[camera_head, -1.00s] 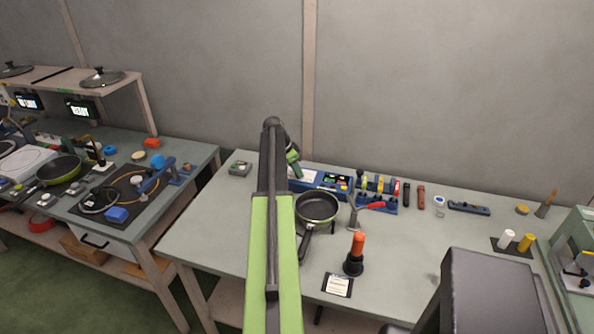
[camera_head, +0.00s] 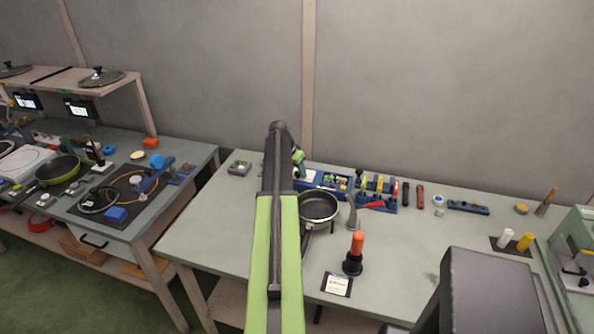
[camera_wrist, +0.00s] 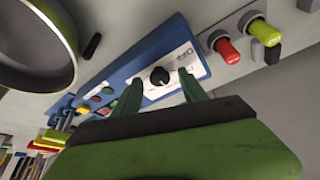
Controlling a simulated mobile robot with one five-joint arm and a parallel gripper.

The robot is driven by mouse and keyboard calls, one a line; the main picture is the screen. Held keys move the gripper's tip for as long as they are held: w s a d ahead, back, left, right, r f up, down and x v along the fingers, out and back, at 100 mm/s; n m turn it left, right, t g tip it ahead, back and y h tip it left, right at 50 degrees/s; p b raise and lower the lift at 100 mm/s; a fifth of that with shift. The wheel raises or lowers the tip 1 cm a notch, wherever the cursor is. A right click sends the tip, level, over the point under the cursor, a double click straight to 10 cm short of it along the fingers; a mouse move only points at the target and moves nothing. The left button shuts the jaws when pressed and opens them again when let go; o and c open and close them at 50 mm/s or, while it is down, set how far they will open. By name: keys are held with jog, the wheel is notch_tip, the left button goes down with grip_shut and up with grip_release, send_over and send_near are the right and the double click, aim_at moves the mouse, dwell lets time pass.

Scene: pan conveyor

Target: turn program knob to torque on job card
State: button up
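The program knob (camera_wrist: 160,76) is a round black knob on a white dial face of a blue control box (camera_wrist: 201,59). In the wrist view, my gripper (camera_wrist: 160,75) is open, with one dark green finger on each side of the knob. I cannot tell whether the fingers touch it. In the head view, the blue box (camera_head: 311,175) stands at the back of the bench, and my gripper (camera_head: 299,160) is at its left end. My arm partly hides the box there. A small white card in a dark frame (camera_head: 337,285) lies at the bench's front; its text is too small to read.
A dark pan (camera_head: 318,207) stands in front of the box; it is also in the wrist view (camera_wrist: 70,75). An orange-topped black tool (camera_head: 353,262) stands behind the card. Red and yellow-green capped parts (camera_wrist: 227,50) sit beside the box. The bench's middle right is clear.

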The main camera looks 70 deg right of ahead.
jog(key=p+v, duration=1.6)
jog(key=v, duration=0.1)
jog(key=shift+r, duration=0.25)
jog(key=shift+w, duration=0.15)
